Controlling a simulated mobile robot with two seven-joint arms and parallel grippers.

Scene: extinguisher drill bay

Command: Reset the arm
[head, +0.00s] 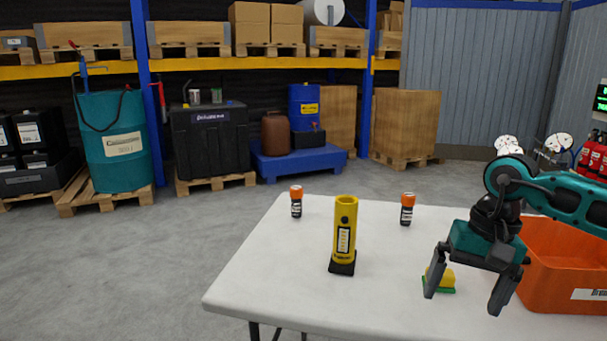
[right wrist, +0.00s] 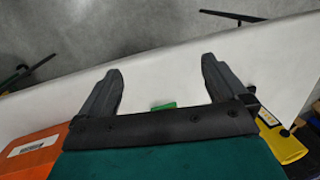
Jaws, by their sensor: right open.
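My right gripper (head: 465,291) is open and empty above the right part of the white table (head: 270,279). Its two dark fingers also show spread apart in the right wrist view (right wrist: 160,85). Behind and between the fingers in the head view, a yellow and green block (head: 447,281) lies on the table, partly hidden by a finger. Its green edge shows in the right wrist view (right wrist: 164,106). A yellow cylinder (head: 345,215) stands upright on a black base, left of the gripper and apart from it. My left gripper is not in view.
Two small black bottles with orange caps stand at the back, one left (head: 296,205) and one right (head: 407,213). An orange bin (head: 570,262) sits right of my gripper. The table's front left is clear. Shelving with drums and boxes stands behind.

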